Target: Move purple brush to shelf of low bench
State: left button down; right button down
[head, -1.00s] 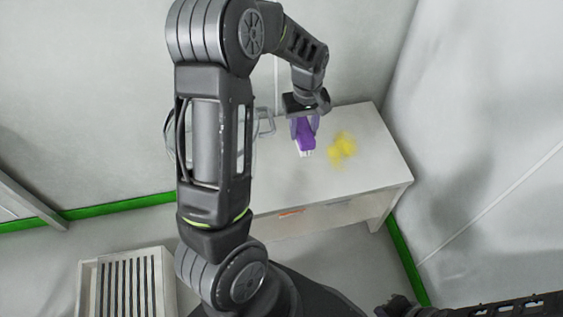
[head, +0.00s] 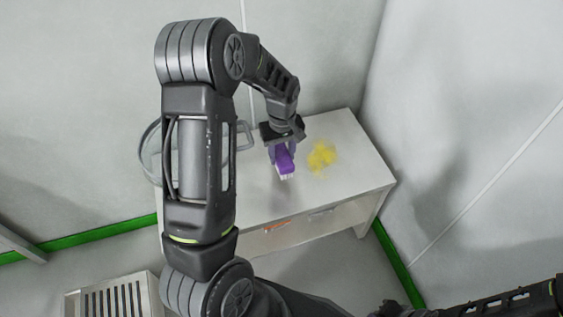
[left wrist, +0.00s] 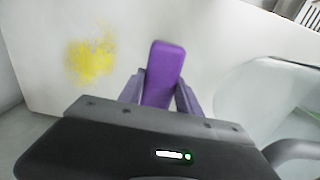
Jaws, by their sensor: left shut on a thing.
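The purple brush (head: 285,161) has pale bristles pointing down and is held over the top of the low white bench (head: 345,140). My left gripper (head: 282,152) is shut on it from above. In the left wrist view the brush (left wrist: 163,73) sits between the two fingers of the left gripper (left wrist: 163,92). I cannot tell exactly how far the bristles are above the bench top. The bench's shelf (head: 318,220) shows only partly, under the front edge of the top, with a small orange-red thing (head: 277,226) there. My right gripper is not clearly in view.
A yellow powdery patch (head: 322,156) lies on the bench top, right of the brush. A clear vessel with a handle (head: 244,136) stands on the left part of the bench, partly behind my left arm. A slatted white unit (head: 110,300) stands on the floor at the lower left. Walls close the back and right.

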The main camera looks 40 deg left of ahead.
pick_arm(q)
jog(key=shift+f+b, duration=0.45)
jog(key=shift+f, duration=1.4)
jog(key=shift+f, duration=0.1)
jog(key=shift+f, duration=0.15)
jog(key=c, duration=0.8)
grip_release()
jog(key=shift+c, duration=0.2)
